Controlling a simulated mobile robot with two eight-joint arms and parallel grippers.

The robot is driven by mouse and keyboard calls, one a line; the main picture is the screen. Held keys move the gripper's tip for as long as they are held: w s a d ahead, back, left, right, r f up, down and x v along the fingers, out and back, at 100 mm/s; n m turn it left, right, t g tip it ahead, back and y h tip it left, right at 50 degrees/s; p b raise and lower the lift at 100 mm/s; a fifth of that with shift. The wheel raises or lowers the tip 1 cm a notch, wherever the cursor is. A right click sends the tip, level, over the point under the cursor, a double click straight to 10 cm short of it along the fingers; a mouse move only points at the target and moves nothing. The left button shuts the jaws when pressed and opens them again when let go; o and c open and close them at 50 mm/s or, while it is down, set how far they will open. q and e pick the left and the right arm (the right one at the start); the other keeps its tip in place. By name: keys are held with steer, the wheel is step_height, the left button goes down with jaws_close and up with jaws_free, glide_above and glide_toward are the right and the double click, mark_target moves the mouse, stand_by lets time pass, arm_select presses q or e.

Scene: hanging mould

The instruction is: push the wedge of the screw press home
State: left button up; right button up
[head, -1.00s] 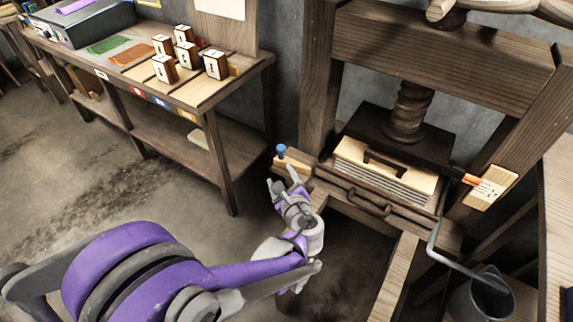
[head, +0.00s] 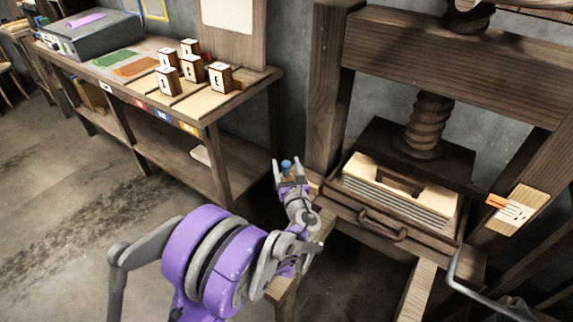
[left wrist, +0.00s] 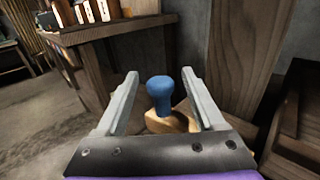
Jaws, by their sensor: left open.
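The screw press (head: 428,125) stands at the right, with its dark plate above a stack of pale boards (head: 400,192). A blue knob (head: 286,165) on a light wooden piece, seemingly the wedge, is at the press's left side. In the left wrist view the blue knob (left wrist: 160,92) stands upright on the wooden piece (left wrist: 166,122), its lower part hidden by my gripper. My left gripper (head: 290,171) is open, its fingers left and right of the knob in the picture. In the left wrist view gaps show between knob and fingers. My right gripper is not in view.
A workbench (head: 200,118) with several lettered blocks stands at the left. A dark post (head: 328,80) of the press frame rises just behind the knob. A drawer-like front with a dark handle (head: 382,225) is right of my gripper.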

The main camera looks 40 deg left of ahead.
arm_select(q)
steer(key=shift+w+a, duration=0.3)
steer(key=shift+a, duration=0.1)
steer(key=shift+c, duration=0.2)
jaws_close()
steer(key=shift+d, duration=0.15)
stand_by(0.9)
